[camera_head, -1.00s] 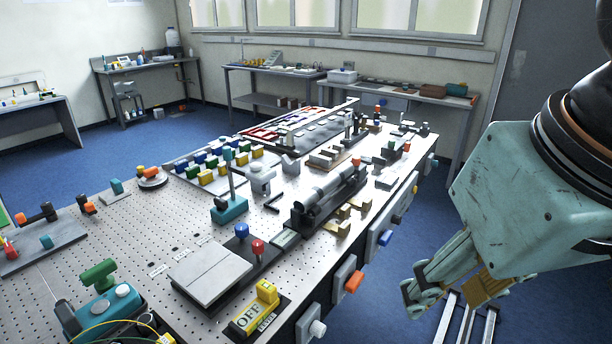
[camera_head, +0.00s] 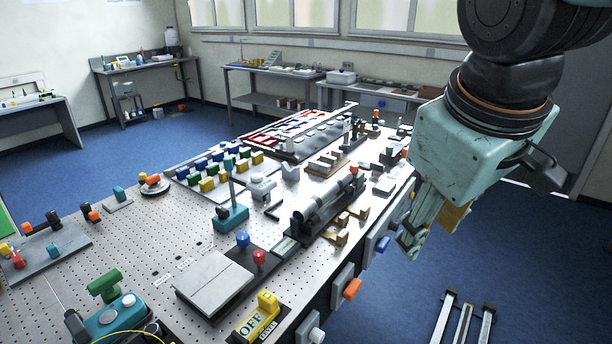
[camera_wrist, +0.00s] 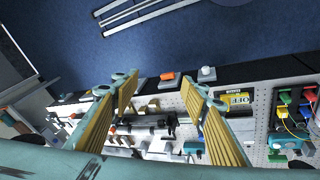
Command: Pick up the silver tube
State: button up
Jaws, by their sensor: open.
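The silver tube (camera_head: 325,197) lies in a black holder (camera_head: 300,232) near the right edge of the pegboard table.
Brass blocks (camera_head: 342,220) sit just right of the holder. Red and blue knobs (camera_head: 259,258) and an OFF switch box (camera_head: 262,313) stand nearer. Coloured buttons (camera_head: 352,289) stick out from the table's side. A teal stand with an upright rod (camera_head: 231,215) is left of the tube.

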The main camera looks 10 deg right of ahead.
jog(key=w+d+r+n+h+p, duration=0.1)
jog(key=w+n+p, duration=0.15)
jog(key=w, duration=0.35)
jog(key=w+r+n+p, duration=0.2)
jog(key=w+n, duration=0.1)
jog(key=w, duration=0.4)
jog(key=n+y+p, duration=0.1)
jog(key=n+p, duration=1.3)
jog(key=n, duration=0.3)
send_over(327, 189)
jog(key=s+a, duration=0.2)
jog(key=s, duration=0.3)
notch_tip(327, 189, down, 12)
jog(key=f, duration=0.1)
jog(key=shift+s+d+r+t, duration=0.1)
jog(key=shift+s+r+t, duration=0.15)
jog(key=shift+t, duration=0.15)
jog(key=shift+w, duration=0.1)
jog(key=shift+b+x, duration=1.35)
jog(key=shift+x, duration=2.95)
